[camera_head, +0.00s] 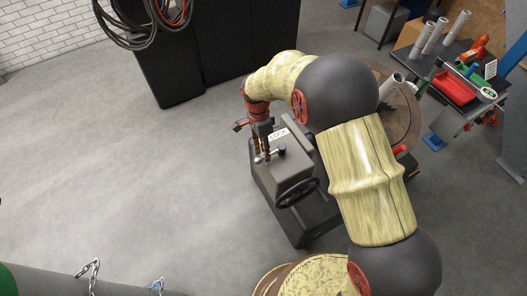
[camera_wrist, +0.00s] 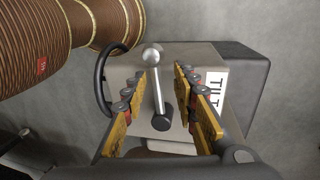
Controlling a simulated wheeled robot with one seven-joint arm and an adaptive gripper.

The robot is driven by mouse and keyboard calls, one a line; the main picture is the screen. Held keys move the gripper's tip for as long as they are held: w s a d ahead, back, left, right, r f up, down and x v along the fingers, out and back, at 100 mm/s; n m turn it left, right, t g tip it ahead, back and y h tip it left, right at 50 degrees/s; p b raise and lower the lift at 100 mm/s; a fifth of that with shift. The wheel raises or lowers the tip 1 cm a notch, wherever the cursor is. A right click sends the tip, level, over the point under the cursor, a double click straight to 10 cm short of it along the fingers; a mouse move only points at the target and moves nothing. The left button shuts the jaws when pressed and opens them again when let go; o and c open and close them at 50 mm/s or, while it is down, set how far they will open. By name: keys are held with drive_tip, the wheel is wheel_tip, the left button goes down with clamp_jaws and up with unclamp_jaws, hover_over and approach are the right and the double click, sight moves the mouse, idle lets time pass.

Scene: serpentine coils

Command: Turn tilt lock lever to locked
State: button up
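The tilt lock lever (camera_wrist: 157,88) is a metal rod with a silver ball knob and a dark round pivot, on top of a grey box (camera_wrist: 205,58). In the wrist view it stands between the two yellow-padded fingers of my gripper (camera_wrist: 160,95), with a gap on each side. The ball lies slightly beyond the fingertips. A white label reading "TILT" (camera_wrist: 215,90) is on the box, partly hidden by the right finger.
A black handwheel (camera_head: 297,193) is on the box's side. A round table (camera_head: 400,115) stands behind my arm. A bench with a red bin (camera_head: 455,88) is at the upper right. A black cabinet with hoses (camera_head: 180,50) stands at the back.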

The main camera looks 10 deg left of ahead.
wheel_tip(320, 180, up, 12)
drive_tip(key=w+a, duration=0.1)
drive_tip(key=w, duration=0.1)
drive_tip(key=shift+a, duration=0.15)
drive_tip(key=shift+f, duration=0.1)
